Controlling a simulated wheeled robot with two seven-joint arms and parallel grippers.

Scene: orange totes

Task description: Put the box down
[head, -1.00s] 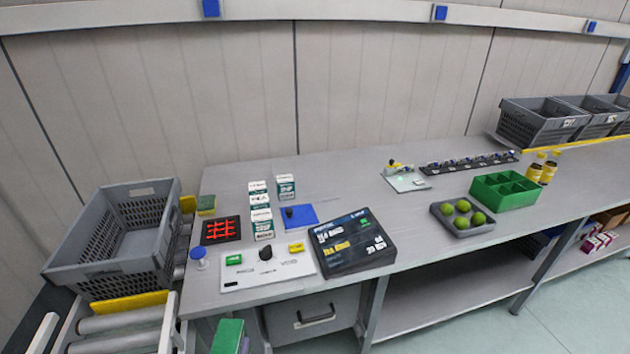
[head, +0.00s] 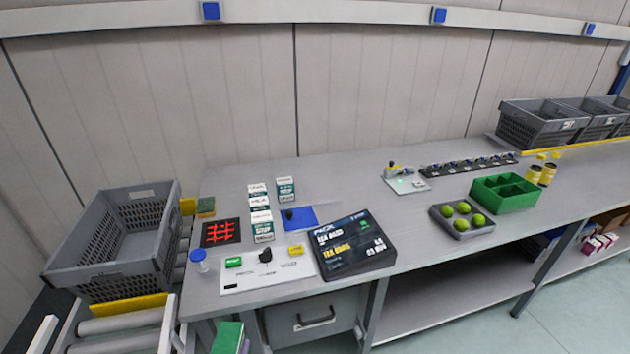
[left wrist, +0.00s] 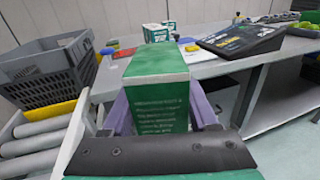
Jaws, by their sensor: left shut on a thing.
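A green box with a pale top band (left wrist: 157,90) stands between the purple fingers of my left gripper (left wrist: 160,112) in the left wrist view, and the gripper is shut on it. In the head view the box (head: 228,336) shows only in part at the bottom edge, in front of the workbench (head: 330,180), with a bit of purple finger beside it. The box is off the bench top, in the air before its front edge. My right gripper is not in view.
Several white-and-green boxes (head: 262,226) stand on the bench by a black mat with a red grid (head: 221,232) and a blue pad (head: 300,217). A white panel (head: 268,274) and a dark screen (head: 352,246) lie near the front edge. A grey crate (head: 115,265) is at left.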

